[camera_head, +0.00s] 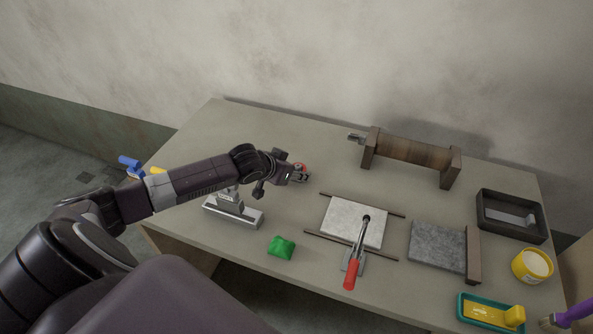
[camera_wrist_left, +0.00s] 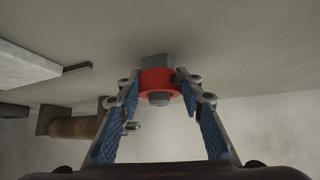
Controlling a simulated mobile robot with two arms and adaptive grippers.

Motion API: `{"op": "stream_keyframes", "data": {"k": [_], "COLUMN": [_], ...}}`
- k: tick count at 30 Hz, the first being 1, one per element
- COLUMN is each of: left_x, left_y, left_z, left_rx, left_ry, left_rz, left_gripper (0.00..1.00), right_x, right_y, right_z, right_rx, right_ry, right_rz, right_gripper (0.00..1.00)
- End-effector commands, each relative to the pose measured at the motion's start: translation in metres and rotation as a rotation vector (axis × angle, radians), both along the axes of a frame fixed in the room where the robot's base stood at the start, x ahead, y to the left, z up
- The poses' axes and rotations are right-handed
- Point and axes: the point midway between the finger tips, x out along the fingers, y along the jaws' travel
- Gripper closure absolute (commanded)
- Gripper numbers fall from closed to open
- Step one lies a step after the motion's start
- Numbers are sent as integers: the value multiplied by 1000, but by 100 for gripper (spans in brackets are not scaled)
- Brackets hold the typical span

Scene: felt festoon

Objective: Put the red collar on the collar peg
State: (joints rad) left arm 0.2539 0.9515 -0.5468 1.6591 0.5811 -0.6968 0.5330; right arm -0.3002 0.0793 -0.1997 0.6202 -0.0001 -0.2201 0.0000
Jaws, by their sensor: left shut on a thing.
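The red collar (camera_wrist_left: 158,79) is a short ring between the fingertips of my left gripper (camera_wrist_left: 156,82), which is shut on it. A grey round stub (camera_wrist_left: 160,99) shows through the collar on the side towards the wrist camera, and a grey block (camera_wrist_left: 155,61) stands right behind it. The collar seems to be around this stub, but how deep it sits is hard to tell. In the head view, my left gripper (camera_head: 299,174) is low over the table's left half, with a bit of the red collar (camera_head: 300,166) showing. My right gripper is not in view.
A wooden roller on a stand (camera_head: 412,152) is at the back. A pale slab (camera_head: 354,223) with a red-handled lever (camera_head: 351,273) lies mid-table. A metal block (camera_head: 232,214) and green piece (camera_head: 282,247) are in front of my left arm. Trays and a yellow tub (camera_head: 532,265) are right.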

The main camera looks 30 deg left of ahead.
Motion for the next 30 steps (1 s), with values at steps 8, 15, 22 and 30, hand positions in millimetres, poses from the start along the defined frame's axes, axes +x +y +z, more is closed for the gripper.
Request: {"op": "stream_keyframes", "data": {"k": [8,15,22,30], "left_x": [0,0,0,0], "left_y": [0,0,0,0], "left_z": [-1,-1,-5,-5], "left_rx": [0,0,-1,0], "left_ry": [-1,0,1,1], "left_rz": [0,0,1,0], "left_gripper": [94,94,94,45], "right_x": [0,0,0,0], "right_y": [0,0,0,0], "right_z": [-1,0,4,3], "right_rx": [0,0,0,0], "right_ry": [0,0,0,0], "right_rz": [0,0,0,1], "right_gripper": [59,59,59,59]}}
